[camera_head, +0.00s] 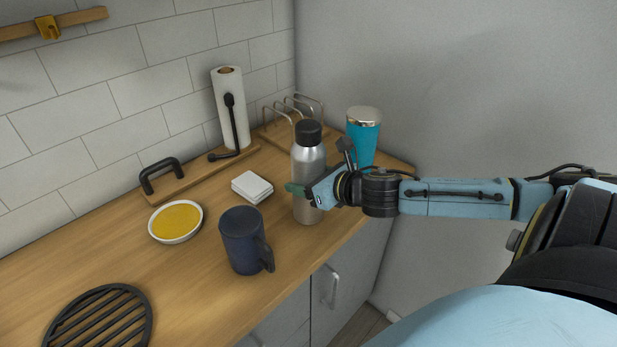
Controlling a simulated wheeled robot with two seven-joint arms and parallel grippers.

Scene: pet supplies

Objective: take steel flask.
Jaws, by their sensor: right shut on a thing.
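The steel flask (308,158) is a silver bottle with a black cap, upright on the wooden counter near its right end. My right gripper (305,193) comes in from the right and is shut on the flask's lower half. Its fingers cover part of the flask's body. The flask's base appears at counter level; I cannot tell whether it touches. My left gripper is not in view.
A dark blue mug (243,241) stands to the left in front of the flask. A teal tumbler (363,138) is close behind right. White coasters (252,187), a yellow dish (176,221), a paper towel roll (230,108), a wire rack (289,108) and a black trivet (98,318) share the counter.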

